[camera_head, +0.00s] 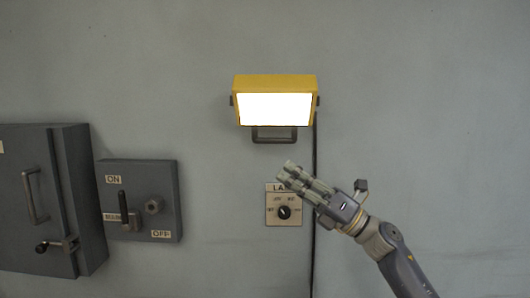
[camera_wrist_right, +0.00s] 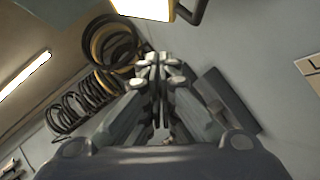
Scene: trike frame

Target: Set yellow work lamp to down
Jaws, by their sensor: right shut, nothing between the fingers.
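The yellow work lamp (camera_head: 274,82) is mounted on the wall, with its bright white face lit and tilted slightly downward. A dark handle (camera_head: 274,138) hangs under its lower edge. Part of the lamp also shows at the top of the right wrist view (camera_wrist_right: 146,8), with the dark handle beside it. My right gripper (camera_head: 288,172) is shut and empty, below and slightly right of the handle and apart from it. Its closed fingers also show in the right wrist view (camera_wrist_right: 160,70). My left gripper is out of view.
A labelled plate with a rotary knob (camera_head: 284,212) is on the wall just under my right gripper. A dark cable (camera_head: 314,150) runs down from the lamp. A grey ON/OFF switch box (camera_head: 165,180) and a larger cabinet (camera_head: 90,200) are at left. Coiled hoses (camera_wrist_right: 85,103) hang in the right wrist view.

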